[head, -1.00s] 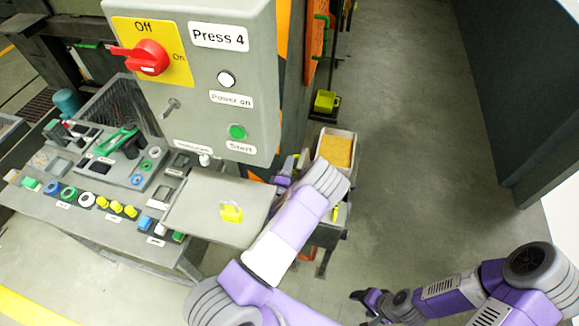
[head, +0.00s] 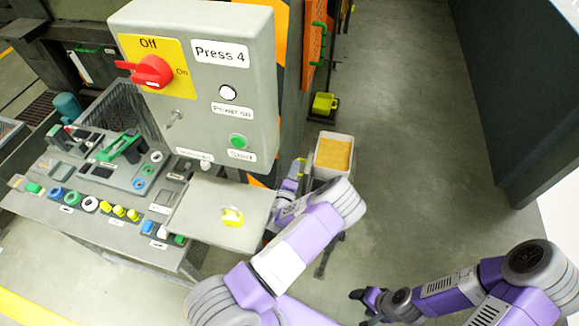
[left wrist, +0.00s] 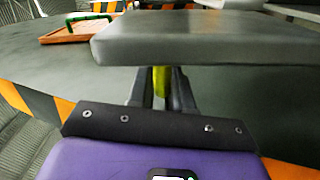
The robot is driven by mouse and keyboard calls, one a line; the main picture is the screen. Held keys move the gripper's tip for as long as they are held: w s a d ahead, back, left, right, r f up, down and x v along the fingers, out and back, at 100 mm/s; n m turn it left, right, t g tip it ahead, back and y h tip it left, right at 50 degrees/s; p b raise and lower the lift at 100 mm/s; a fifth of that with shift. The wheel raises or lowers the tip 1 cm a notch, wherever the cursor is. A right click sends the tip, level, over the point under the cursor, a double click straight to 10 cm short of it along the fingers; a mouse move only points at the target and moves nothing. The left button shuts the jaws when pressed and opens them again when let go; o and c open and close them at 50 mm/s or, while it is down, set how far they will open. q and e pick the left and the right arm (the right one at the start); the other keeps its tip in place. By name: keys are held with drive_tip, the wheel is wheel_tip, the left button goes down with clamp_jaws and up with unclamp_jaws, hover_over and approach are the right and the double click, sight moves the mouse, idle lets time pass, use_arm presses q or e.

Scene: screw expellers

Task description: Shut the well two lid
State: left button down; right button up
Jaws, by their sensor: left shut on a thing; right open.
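My left gripper (left wrist: 158,95) is shut on a narrow yellow piece (left wrist: 160,82) that looks like a handle. A grey slab (left wrist: 190,45) crosses the left wrist view above the fingers and hides their tips. I cannot tell whether this slab is the well two lid. In the head view my left arm reaches past the right edge of a flat grey panel (head: 190,215), and its fingertips are hidden there. A yellow fitting (head: 232,217) sits on that panel. No well two label is readable. My right gripper (head: 366,300) is open and empty, low over the floor.
The grey Press 4 box (head: 205,80) with its red switch (head: 152,72) stands above the panel. A control desk (head: 85,205) with several buttons lies left. A bin of yellow-brown material (head: 333,153) stands behind my left arm. The floor right of it is clear.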

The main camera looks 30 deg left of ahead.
sight(307, 179)
use_arm(q)
drive_tip(key=d+m, duration=0.1)
drive_tip(key=d+m+p, duration=0.2)
drive_tip(key=d, duration=0.1)
drive_tip(key=shift+w+r+m, duration=0.3)
drive_tip(key=shift+w+r, duration=0.05)
drive_tip(key=shift+w, duration=0.05)
drive_tip(key=shift+w+d+f+p, duration=0.1)
drive_tip(key=shift+w+d+p, duration=0.05)
drive_tip(key=shift+d+p, duration=0.45)
drive_tip(key=c, duration=1.2)
unclamp_jaws()
drive_tip(key=shift+o, duration=0.4)
drive_tip(key=p+v, duration=0.1)
drive_tip(key=v, duration=0.6)
drive_tip(key=shift+s, duration=0.25)
